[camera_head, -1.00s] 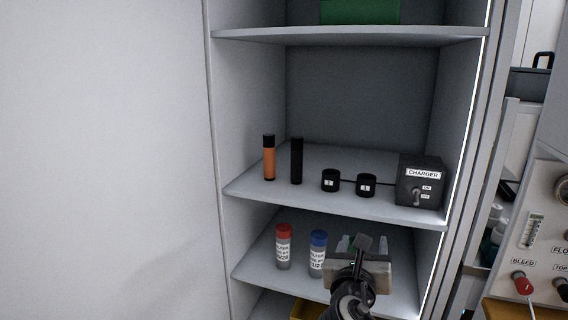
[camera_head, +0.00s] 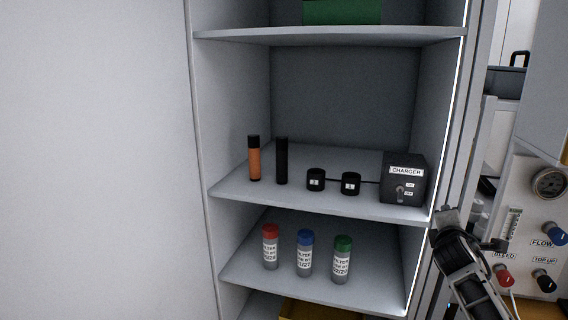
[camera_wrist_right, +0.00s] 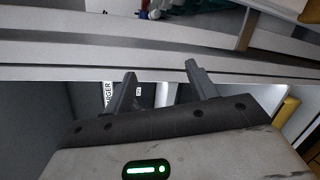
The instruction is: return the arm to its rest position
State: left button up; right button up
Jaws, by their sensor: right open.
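My right arm shows at the lower right of the head view, with its gripper (camera_head: 468,222) in front of the cabinet's right edge and beside the control panel. In the right wrist view my right gripper (camera_wrist_right: 159,80) has its two fingers apart with nothing between them. The cabinet's edge strip runs across just beyond the fingertips. I cannot tell from the picture whether they touch it. My left gripper is in neither view.
The cabinet's middle shelf (camera_head: 300,203) holds an orange cylinder (camera_head: 254,162), a black cylinder (camera_head: 282,162), two black cups and a charger box (camera_head: 404,180). Red-, blue- and green-capped filters (camera_head: 342,262) stand on the shelf below. A control panel (camera_head: 520,225) with knobs is at the right.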

jog(key=w+a+r+m+t+y, duration=0.25)
jog(key=a+m+y, duration=0.4)
jog(key=m, duration=0.65)
jog(key=s+a+f+g+y, duration=0.1)
jog(key=s+a+f, duration=0.55)
jog(key=f, duration=0.25)
jog(key=s+a+f+g+y, duration=0.1)
jog(key=s+a+f, duration=0.5)
jog(key=f, duration=0.4)
jog(key=s+a+f+g, duration=0.1)
jog(key=s+a+f, duration=0.1)
jog(key=s, duration=0.6)
jog(key=s+a+f+g+y, duration=0.1)
jog(key=s+a+f, duration=0.2)
jog(key=s, duration=0.6)
jog(key=s+a+f+g+y, duration=0.1)
jog(key=s+a+f, duration=0.2)
jog(key=s, duration=0.5)
jog(key=shift+s+a+m+g, duration=0.15)
jog(key=shift+s+m+g, duration=0.05)
jog(key=shift+m+g, duration=0.2)
